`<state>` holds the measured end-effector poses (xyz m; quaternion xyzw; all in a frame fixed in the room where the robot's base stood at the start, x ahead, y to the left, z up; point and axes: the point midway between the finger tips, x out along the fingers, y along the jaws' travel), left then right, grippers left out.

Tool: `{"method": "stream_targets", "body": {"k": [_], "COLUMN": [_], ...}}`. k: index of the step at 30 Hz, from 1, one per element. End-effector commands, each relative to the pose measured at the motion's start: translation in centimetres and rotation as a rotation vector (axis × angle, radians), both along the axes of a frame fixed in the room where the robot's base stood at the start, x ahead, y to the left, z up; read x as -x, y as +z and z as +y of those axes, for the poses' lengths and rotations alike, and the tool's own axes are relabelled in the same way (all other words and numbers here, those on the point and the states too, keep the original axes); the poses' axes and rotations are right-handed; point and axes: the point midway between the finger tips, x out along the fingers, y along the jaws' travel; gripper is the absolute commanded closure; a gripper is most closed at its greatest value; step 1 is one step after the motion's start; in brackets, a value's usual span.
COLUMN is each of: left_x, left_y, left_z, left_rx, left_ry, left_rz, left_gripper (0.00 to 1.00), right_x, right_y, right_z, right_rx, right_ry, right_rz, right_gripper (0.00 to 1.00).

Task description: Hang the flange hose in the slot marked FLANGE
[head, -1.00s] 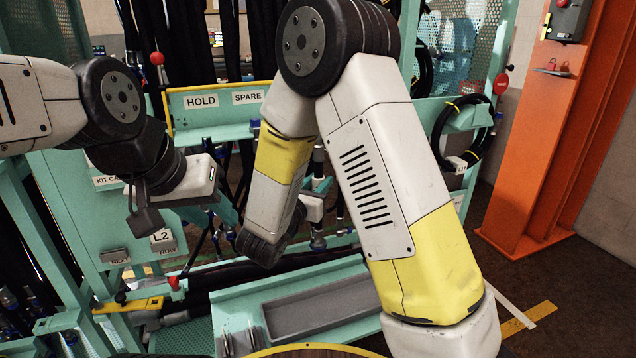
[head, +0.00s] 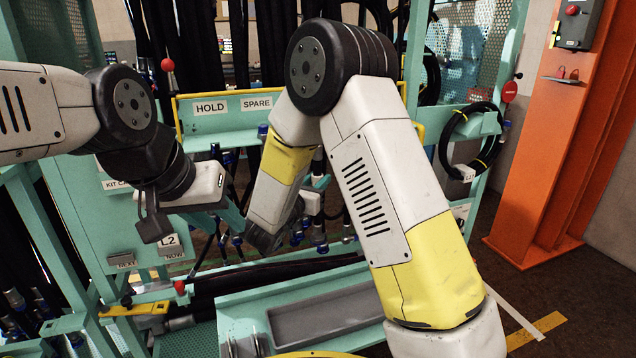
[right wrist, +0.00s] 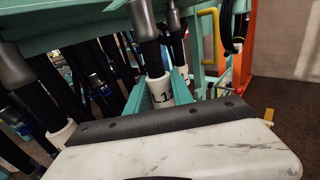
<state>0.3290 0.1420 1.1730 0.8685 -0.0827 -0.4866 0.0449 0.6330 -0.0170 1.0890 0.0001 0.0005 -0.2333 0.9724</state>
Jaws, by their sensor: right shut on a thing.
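My right gripper (right wrist: 160,92) has its teal fingers around a dark hose with a grey metal end and a white collar (right wrist: 161,92). The collar's mark begins with L; the rest is unclear. In the head view my right gripper (head: 318,186) is partly hidden behind my forearm, among hanging hoses at the rack. My left gripper (head: 232,214) is in front of the rack's left panel; its jaw gap cannot be made out. No label reading FLANGE is legible, and I cannot tell by sight whether the held hose is the flange hose.
The teal rack carries HOLD (head: 210,107) and SPARE (head: 257,103) labels. Other hoses (right wrist: 57,128) hang close by the right gripper. A coiled black hose (head: 441,148) hangs at right. A grey tray (head: 325,310) lies below. An orange column (head: 556,140) stands at right.

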Motion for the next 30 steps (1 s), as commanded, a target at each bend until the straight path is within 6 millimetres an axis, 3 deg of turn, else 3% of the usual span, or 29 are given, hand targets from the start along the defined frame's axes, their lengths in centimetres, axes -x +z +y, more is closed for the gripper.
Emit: {"method": "stream_targets", "body": {"k": [30], "left_x": [0.0], "left_y": [0.0], "left_z": [0.0], "left_rx": [0.000], "left_ry": [0.000], "left_rz": [0.000], "left_gripper": [0.64], "right_x": [-5.4], "right_y": [0.1], "right_z": [1.8], "right_rx": [0.000], "right_ry": [0.000], "right_rz": [-0.004], "right_gripper": [1.00]}}
